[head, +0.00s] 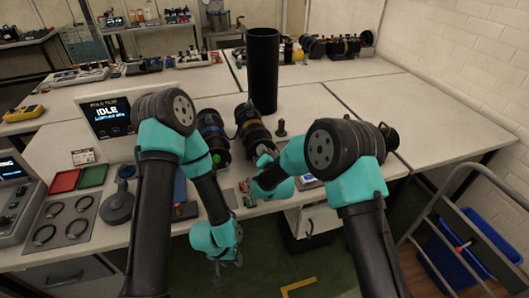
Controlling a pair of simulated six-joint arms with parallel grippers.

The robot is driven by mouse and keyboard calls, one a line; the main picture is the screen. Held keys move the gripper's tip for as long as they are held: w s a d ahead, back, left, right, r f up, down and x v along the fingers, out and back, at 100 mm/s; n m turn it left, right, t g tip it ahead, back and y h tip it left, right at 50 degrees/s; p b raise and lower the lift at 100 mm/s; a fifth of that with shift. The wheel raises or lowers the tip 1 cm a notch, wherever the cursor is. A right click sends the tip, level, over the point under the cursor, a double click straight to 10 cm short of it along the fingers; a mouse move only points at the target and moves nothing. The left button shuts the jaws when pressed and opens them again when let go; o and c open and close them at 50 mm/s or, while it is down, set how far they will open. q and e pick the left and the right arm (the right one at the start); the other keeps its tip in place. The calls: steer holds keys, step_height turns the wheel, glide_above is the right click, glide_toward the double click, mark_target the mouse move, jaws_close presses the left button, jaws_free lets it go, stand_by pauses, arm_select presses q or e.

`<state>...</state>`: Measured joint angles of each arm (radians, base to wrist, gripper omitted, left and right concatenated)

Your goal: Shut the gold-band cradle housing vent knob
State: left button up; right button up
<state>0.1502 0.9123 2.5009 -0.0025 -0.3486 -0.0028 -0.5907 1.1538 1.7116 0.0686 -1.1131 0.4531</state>
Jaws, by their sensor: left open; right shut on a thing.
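The gold-band housing (252,127) is a dark cylinder with a gold ring, lying on the bench at the middle. Beside it on the left lies a similar housing with a blue band (211,130) and a green knob (217,158) at its near end. My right gripper (263,160) is at the near end of the gold-band housing, shut on what appears to be its vent knob. The knob itself is hidden by the gripper and wrist. My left gripper (226,258) is open and empty, hanging low in front of the bench edge.
A tall black cylinder (263,70) stands behind the housings. Red (64,181) and green (92,176) trays and a mat with rings (60,220) lie on the left bench. The right bench top is mostly clear.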

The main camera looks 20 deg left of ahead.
steer(key=m, duration=1.4)
steer(key=shift+f+m, duration=0.1)
steer(key=shift+m, duration=0.3)
steer(key=m, duration=0.3)
steer(key=shift+m, duration=0.3)
steer(key=m, duration=0.3)
steer(key=shift+m, duration=0.3)
steer(key=m, duration=0.6)
steer(key=shift+m, duration=0.3)
steer(key=o, duration=0.9)
